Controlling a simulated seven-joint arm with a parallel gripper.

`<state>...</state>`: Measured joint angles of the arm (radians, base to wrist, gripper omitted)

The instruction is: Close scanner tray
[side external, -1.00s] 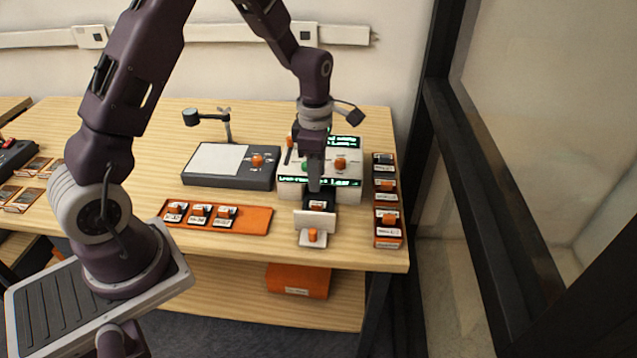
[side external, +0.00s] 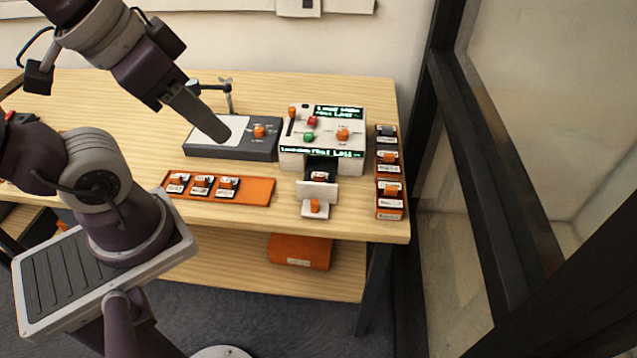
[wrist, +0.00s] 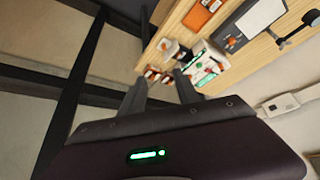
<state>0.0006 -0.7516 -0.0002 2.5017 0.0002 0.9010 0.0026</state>
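The white scanner (side external: 345,160) stands at the right of the table, with green-lit displays and coloured knobs on top. Its tray (side external: 318,191) sticks out at the front, with a white front plate and an orange knob. A small dark cartridge with a white label (side external: 320,175) sits in the tray behind the plate. My gripper (side external: 218,132) is up and left of the scanner, in front of the dark flat device, touching nothing that I can see. In the wrist view, my gripper's fingers (wrist: 160,78) are apart with nothing between them. The scanner (wrist: 207,66) shows beyond them.
An orange mat (side external: 254,190) with several cartridges lies left of the tray. A dark device (side external: 232,151) with a lamp arm stands behind it. An orange rack of cartridges (side external: 390,209) stands right of the scanner. A dark window frame (side external: 470,150) rises beyond the table's right edge.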

